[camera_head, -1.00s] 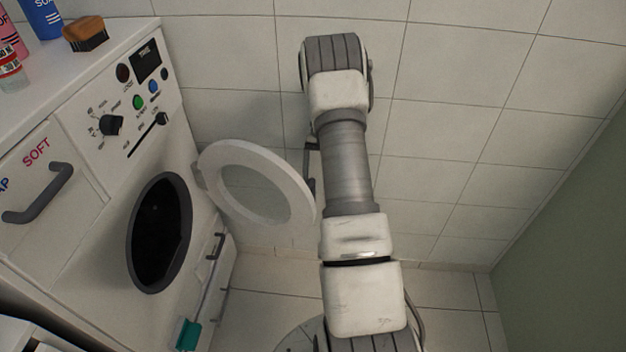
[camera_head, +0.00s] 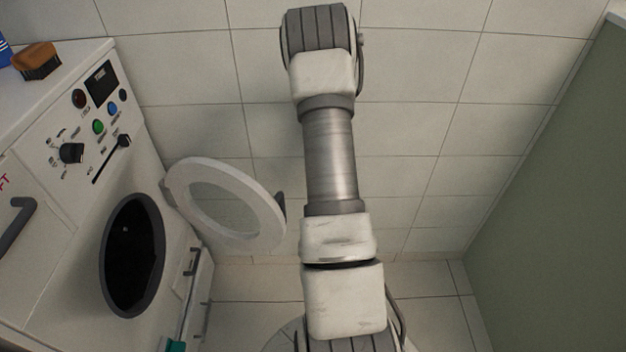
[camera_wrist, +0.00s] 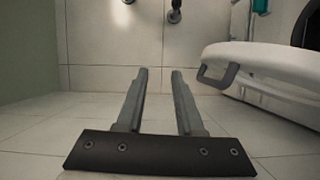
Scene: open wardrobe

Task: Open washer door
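The washer door (camera_head: 183,184) is a white ring with a clear middle. It stands swung wide open from the washer's front, and the dark round opening (camera_head: 133,255) is uncovered. In the wrist view the door (camera_wrist: 270,58) is at the right, with its grey handle (camera_wrist: 218,78) facing the gripper. My gripper (camera_wrist: 159,70) has its two fingers apart with nothing between them. It is to the left of the handle and does not touch it.
The washer's control panel (camera_head: 92,125) has knobs and coloured buttons. A brown brush (camera_head: 37,61) lies on top. A tiled wall (camera_head: 420,80) is behind my arm and a green wall (camera_head: 560,190) is at the right. Tiled floor shows clear below the door.

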